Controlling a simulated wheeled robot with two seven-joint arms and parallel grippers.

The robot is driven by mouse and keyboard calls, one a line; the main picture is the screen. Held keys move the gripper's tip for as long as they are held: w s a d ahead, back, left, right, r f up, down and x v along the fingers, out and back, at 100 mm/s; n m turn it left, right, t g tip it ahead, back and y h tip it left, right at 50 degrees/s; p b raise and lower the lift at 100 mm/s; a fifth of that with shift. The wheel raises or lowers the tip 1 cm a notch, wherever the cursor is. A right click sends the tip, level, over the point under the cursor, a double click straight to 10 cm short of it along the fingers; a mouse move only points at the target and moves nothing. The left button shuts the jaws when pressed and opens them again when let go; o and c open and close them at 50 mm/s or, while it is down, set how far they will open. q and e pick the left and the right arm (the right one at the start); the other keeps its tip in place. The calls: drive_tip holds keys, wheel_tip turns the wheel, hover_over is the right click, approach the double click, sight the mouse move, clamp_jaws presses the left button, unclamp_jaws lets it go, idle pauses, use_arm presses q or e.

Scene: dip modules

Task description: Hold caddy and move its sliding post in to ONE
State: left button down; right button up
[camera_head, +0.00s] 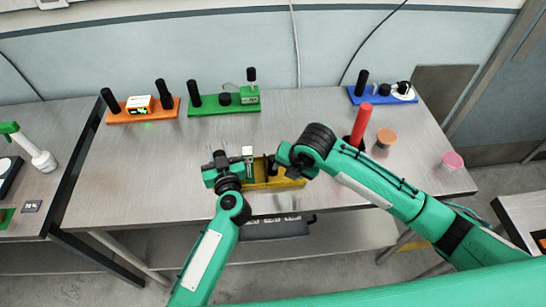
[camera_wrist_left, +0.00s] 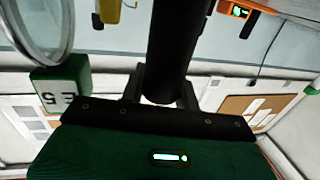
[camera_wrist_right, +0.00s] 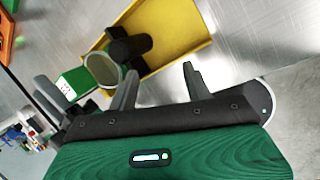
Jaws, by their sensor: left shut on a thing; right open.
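The yellow caddy (camera_head: 275,183) lies near the table's front edge between my arms. Its bare yellow floor shows in the right wrist view (camera_wrist_right: 180,30), with a short black post (camera_wrist_right: 130,47) at its near side. My left gripper (camera_wrist_left: 162,85) is shut on a black upright post (camera_wrist_left: 178,40). A green block (camera_wrist_left: 62,85) with partly readable marks and a clear ring (camera_wrist_left: 40,25) show beside it. My right gripper (camera_wrist_right: 158,75) is open and empty, its fingertips just short of the caddy. Whether the post stands at ONE cannot be read.
An orange module (camera_head: 145,108), a green module (camera_head: 225,103) and a blue module (camera_head: 380,95) stand along the back. A red cylinder (camera_head: 362,122), an orange cup (camera_head: 386,138) and a pink cup (camera_head: 452,160) stand at right. The table's left part is clear.

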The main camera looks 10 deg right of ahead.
wheel_tip(320, 180, up, 4)
drive_tip(key=m+g, duration=0.3)
drive_tip(key=m+y, duration=0.2)
drive_tip(key=m, duration=0.8)
approach(271, 165)
drive_tip(key=shift+g, duration=0.4)
drive_tip(key=x, duration=0.2)
drive_tip(key=w+x, duration=0.1)
drive_tip(key=x, duration=0.2)
drive_tip(key=w+x, duration=0.1)
drive_tip(key=x, duration=0.2)
drive_tip(key=shift+f, duration=0.15)
